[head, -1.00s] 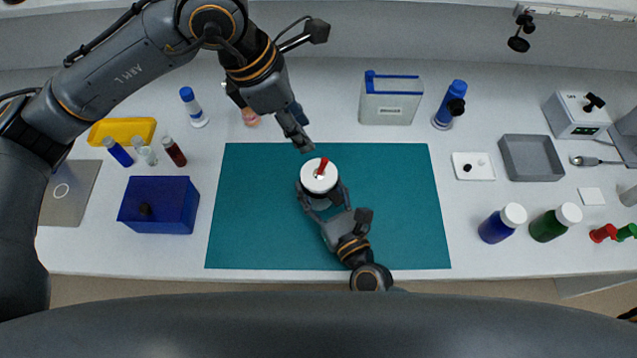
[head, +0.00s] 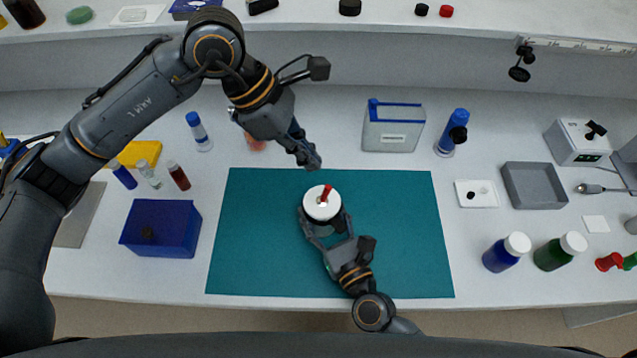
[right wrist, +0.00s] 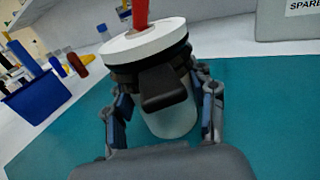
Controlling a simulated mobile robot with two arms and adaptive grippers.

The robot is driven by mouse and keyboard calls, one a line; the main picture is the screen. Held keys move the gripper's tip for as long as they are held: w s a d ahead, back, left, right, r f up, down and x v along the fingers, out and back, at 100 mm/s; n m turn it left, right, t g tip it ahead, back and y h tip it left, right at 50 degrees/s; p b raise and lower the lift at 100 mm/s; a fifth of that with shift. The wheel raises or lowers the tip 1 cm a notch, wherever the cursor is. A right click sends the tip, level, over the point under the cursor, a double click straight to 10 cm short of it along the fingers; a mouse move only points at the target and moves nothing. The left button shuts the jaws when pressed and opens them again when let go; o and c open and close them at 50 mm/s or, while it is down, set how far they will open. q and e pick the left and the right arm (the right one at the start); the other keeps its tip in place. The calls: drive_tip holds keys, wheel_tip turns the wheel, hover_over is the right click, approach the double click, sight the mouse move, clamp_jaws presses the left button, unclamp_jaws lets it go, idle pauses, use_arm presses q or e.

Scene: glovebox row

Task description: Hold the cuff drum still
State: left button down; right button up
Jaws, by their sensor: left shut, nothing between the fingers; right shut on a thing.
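The cuff drum (head: 316,211), a short cylinder with a white top, a dark band and a red peg standing up from it, is upright over the teal mat (head: 262,245). In the right wrist view the drum (right wrist: 145,43) shows a pale lower body between the fingers. My right gripper (head: 323,217) is shut on the drum from the near side, one finger on each side. My left gripper (head: 312,162) is shut and empty, behind and slightly left of the drum, apart from it in the picture. Its height above the mat is hard to tell.
A blue bin (head: 160,228) stands left of the mat, with small vials behind it. A clear box with a blue edge (head: 392,128) stands behind the mat. A grey tray (head: 534,186) and blue and green bottles are to the right. The mat around the drum is clear.

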use_arm(q)
drive_tip(key=w+a+f+m+h, duration=0.6)
drive_tip(key=a+f+m+h, duration=0.1)
drive_tip(key=m, duration=0.7)
drive_tip(key=shift+f+h, duration=0.8)
drive_tip(key=shift+h, duration=0.2)
